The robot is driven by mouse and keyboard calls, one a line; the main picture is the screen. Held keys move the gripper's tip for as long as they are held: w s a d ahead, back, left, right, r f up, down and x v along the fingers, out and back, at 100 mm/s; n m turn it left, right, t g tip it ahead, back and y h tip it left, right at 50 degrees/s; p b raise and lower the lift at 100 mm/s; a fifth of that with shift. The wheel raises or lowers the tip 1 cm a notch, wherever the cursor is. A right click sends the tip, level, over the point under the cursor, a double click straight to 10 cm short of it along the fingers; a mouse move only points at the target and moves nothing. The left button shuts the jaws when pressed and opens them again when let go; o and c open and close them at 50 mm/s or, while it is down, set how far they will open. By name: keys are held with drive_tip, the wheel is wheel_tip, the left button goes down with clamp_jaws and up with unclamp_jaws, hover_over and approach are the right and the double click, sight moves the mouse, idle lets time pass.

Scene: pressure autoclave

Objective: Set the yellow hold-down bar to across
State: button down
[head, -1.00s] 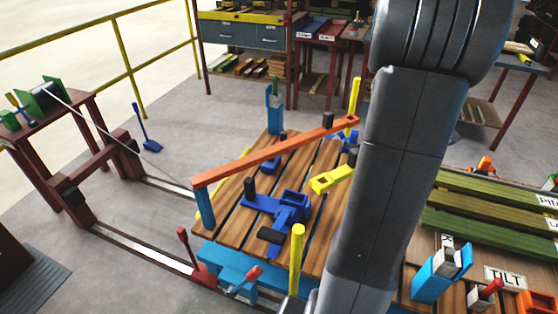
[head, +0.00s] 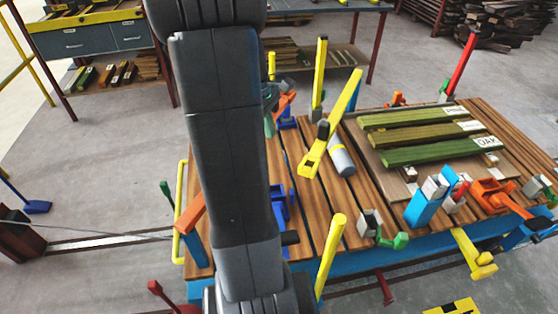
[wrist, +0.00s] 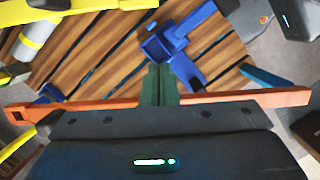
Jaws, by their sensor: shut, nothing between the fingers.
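The yellow hold-down bar (head: 340,105) slants over the slatted wooden bed in the head view, its far end at upper right and its blocky near end at lower left. A dark knob stands on it near that end. In the wrist view a yellow bar (wrist: 85,6) crosses the top left edge; I cannot be sure it is the same one. My gripper (wrist: 159,70) shows in the wrist view with its green fingers shut and empty, over the orange bar (wrist: 240,97) and close to a blue clamp.
The slatted bed (head: 335,230) carries blue clamps, a grey cylinder (head: 340,157) and upright yellow posts (head: 330,255). Green planks (head: 430,135) lie at right, with blue and orange levers in front of them. Open floor lies at left.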

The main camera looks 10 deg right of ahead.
idle(0.3)
drive_tip(key=s+d+f, duration=0.1)
drive_tip(key=d+f, duration=0.1)
drive_tip(key=f, duration=0.3)
drive_tip(key=s+d+f+p, duration=0.1)
drive_tip(key=s+d+f, duration=0.1)
drive_tip(key=d+f, duration=0.1)
drive_tip(key=shift+x, duration=0.9)
drive_tip(key=shift+s, duration=0.2)
